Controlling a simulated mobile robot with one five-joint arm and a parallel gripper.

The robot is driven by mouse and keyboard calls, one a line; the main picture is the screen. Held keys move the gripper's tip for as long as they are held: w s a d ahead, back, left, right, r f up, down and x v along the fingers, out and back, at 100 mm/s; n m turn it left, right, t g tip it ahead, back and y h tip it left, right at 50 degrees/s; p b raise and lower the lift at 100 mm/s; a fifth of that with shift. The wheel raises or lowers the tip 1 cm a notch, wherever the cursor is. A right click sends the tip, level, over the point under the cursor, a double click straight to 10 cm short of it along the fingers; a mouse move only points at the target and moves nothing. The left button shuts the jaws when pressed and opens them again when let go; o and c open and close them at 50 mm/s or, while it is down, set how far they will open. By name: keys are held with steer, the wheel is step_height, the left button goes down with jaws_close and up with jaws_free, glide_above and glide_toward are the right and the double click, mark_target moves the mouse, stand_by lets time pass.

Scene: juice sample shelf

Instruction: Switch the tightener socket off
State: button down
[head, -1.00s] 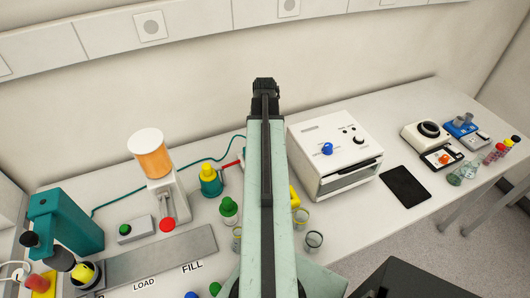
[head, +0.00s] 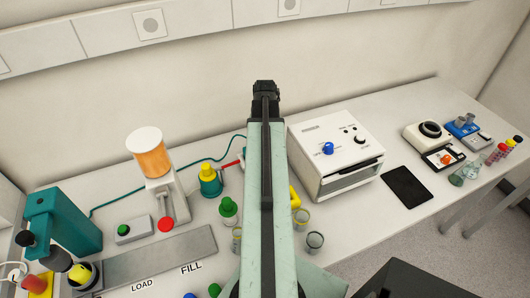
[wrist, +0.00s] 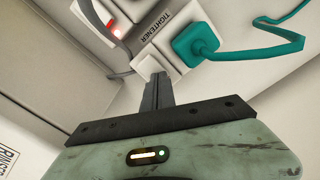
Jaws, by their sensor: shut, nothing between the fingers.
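The tightener socket shows in the wrist view, with its TIGHTENER label (wrist: 156,27) and a teal plug (wrist: 195,43) with a teal cable. A pale switch piece (wrist: 149,64) sits beside the plug, partly hidden by my fingertips. A red glowing spot (wrist: 115,32) lies to the upper left of the label. My gripper (wrist: 158,77) is shut and empty, its tips at or just in front of the switch piece; I cannot tell whether they touch. In the head view my gripper (head: 265,86) reaches toward the back wall, and I cannot make out the tightener socket there.
A grey cable (wrist: 97,22) runs left of the socket. On the bench, a white oven-like box (head: 335,150) stands right of my arm. A yellow-capped teal bottle (head: 209,180) and a green-capped bottle (head: 229,209) stand left of it. A black tablet (head: 407,187) lies at the right.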

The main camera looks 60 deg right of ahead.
step_height(320, 180, up, 7)
steer(key=p, duration=0.7)
